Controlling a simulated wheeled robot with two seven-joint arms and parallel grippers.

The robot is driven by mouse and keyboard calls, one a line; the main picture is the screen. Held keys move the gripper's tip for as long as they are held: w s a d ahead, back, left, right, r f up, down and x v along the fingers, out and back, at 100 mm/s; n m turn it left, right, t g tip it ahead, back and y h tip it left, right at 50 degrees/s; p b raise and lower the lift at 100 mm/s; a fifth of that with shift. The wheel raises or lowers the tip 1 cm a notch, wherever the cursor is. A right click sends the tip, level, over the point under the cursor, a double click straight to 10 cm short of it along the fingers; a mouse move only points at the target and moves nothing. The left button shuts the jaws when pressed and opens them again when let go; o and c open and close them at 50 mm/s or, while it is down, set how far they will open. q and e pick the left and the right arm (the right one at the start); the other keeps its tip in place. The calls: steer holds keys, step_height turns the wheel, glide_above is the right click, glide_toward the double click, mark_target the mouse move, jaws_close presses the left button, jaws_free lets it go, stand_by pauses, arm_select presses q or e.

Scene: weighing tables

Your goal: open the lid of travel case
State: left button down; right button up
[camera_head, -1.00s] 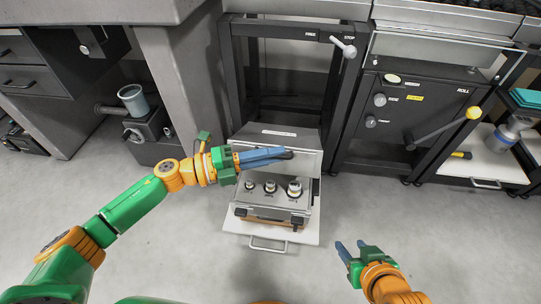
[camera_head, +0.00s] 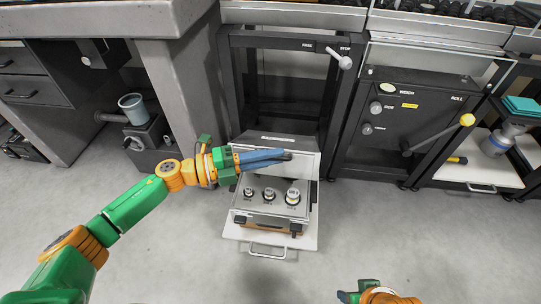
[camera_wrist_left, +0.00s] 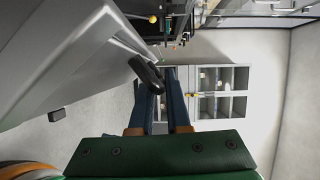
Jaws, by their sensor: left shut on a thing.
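The travel case (camera_head: 262,224) is a grey box on a pulled-out white shelf. Its lid (camera_head: 305,148) stands raised and tilted back, showing several silver weights inside. My left gripper (camera_head: 286,155) reaches across the front of the lid. It is shut on a dark latch of the lid, which also shows at the fingertips in the left wrist view (camera_wrist_left: 147,72). The lid fills the left of that view (camera_wrist_left: 60,65). My right gripper (camera_head: 352,297) is at the bottom edge, mostly cut off, so its opening is unclear.
A white shelf with a handle (camera_head: 267,250) holds the case. A dark cabinet (camera_head: 420,115) with knobs and a yellow-tipped lever stands to the right. A grey bench leg (camera_head: 183,85) and a cup (camera_head: 132,106) are at left. The floor in front is clear.

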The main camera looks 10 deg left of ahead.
arm_select(q)
steer(key=c, duration=1.2)
jaws_free()
steer(key=shift+o, duration=0.2)
steer(key=shift+a, duration=0.1)
steer(key=v, duration=0.7)
steer(key=shift+p, duration=0.35)
arm_select(e)
steer(key=shift+x, duration=0.8)
steer(key=shift+s, duration=0.1)
arm_select(q)
steer(key=b+v, duration=0.1)
steer(key=v, duration=0.7)
steer(key=shift+f, duration=0.2)
arm_select(e)
steer(key=shift+f, duration=0.75)
arm_select(q)
steer(key=shift+s, duration=0.1)
